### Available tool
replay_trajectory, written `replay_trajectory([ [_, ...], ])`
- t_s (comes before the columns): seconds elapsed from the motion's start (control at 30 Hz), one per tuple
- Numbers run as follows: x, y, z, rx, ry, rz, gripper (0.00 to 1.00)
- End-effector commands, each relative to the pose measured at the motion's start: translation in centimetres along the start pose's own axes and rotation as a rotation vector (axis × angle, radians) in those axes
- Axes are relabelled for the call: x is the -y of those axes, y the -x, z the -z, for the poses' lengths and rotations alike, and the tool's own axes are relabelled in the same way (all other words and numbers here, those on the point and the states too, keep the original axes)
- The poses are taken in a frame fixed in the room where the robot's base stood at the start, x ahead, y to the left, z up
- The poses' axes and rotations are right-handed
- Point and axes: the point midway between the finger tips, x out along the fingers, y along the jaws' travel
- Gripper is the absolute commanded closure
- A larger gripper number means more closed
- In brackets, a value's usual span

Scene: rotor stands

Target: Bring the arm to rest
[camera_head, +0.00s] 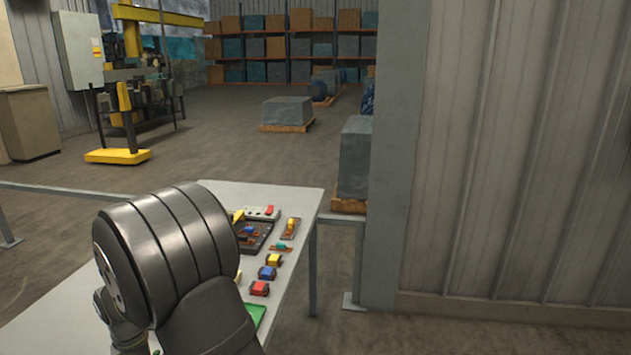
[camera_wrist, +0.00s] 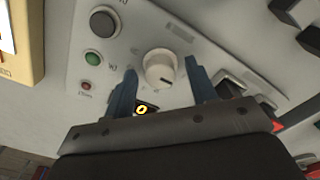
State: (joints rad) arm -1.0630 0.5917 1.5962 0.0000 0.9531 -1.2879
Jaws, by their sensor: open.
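My gripper (camera_wrist: 161,74) shows in the wrist view with its two blue fingers apart and nothing held. A white round knob (camera_wrist: 157,64) with a dark pointer mark lies between the fingertips in the picture. I cannot tell whether the fingers are level with the knob or above it. The knob is on a light grey panel (camera_wrist: 124,55), beside a dark button (camera_wrist: 103,23), a green button (camera_wrist: 94,58) and a small red light (camera_wrist: 86,86). A small display with a yellow "0" is partly hidden by the gripper. In the head view my dark arm hides the gripper.
The white table (camera_head: 285,195) holds a dark tray (camera_head: 262,243), a small grey panel with a red part (camera_head: 265,212), and several small coloured blocks, including a blue one (camera_head: 267,273) and a red one (camera_head: 259,288). A grey corrugated wall (camera_head: 520,150) stands at the right.

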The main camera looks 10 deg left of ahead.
Motion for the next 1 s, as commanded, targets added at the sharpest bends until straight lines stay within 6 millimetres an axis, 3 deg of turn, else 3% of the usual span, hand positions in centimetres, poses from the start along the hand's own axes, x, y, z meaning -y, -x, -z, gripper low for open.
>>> replay_trajectory([
  [1.0,0.21,0.03,0.1,0.0,-0.822,0.0,0.48],
])
